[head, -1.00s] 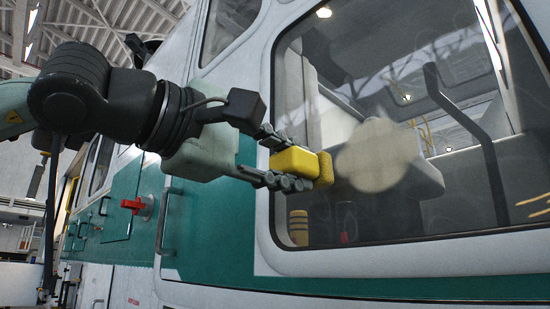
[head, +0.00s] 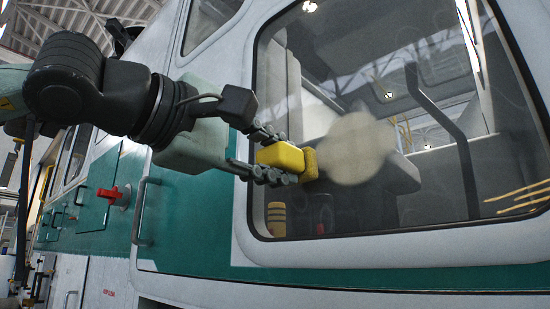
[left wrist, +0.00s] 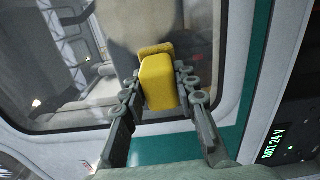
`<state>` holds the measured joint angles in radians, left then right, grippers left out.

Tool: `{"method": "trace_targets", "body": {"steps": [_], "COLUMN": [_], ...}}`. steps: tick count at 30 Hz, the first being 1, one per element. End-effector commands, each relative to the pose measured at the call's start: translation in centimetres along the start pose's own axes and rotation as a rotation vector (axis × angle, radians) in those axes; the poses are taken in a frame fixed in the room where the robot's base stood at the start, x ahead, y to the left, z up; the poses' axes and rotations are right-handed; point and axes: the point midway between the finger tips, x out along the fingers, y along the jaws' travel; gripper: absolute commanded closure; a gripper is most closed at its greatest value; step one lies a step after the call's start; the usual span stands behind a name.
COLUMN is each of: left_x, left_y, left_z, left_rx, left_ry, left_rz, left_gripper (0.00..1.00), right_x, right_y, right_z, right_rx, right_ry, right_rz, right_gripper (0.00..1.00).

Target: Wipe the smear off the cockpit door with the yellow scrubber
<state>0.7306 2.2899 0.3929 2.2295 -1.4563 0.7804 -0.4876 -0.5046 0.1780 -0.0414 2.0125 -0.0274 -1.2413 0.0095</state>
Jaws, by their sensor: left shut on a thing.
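My left gripper (head: 270,158) is shut on the yellow scrubber (head: 280,157), and its pad end points right, toward the window of the cockpit door (head: 238,190). In the left wrist view the scrubber (left wrist: 159,82) sits between the two fingers, pad end away from me. A pale, cloudy round smear (head: 358,150) lies on the glass just right of the pad; its left edge comes close to the scrubber. The smear (left wrist: 143,22) also shows at the top of the left wrist view. I cannot tell whether the pad touches the glass. My right gripper is not in view.
A door handle (head: 140,211) and a red fitting (head: 114,195) stand out from the body left of the window. Yellow streaks (head: 522,201) show at the window's lower right. A dark panel (left wrist: 284,125) with lettering is at the right of the left wrist view.

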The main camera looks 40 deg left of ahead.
Motion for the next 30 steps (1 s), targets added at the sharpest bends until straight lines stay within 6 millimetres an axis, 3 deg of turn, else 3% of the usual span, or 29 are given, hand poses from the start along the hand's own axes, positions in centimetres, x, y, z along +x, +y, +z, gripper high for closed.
{"method": "trace_targets", "body": {"steps": [24,30], "left_x": [1.4,1.4], "left_y": [0.0,-0.1], "left_z": [0.1,1.0], "left_rx": [0.000,0.003], "left_ry": [0.000,0.002], "left_rz": [0.001,0.000], "left_gripper": [0.95,0.95], "right_x": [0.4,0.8], "right_y": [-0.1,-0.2], "right_z": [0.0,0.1], "right_rx": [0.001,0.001], "right_ry": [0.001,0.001], "right_rz": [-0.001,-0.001], "right_gripper": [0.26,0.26]}}
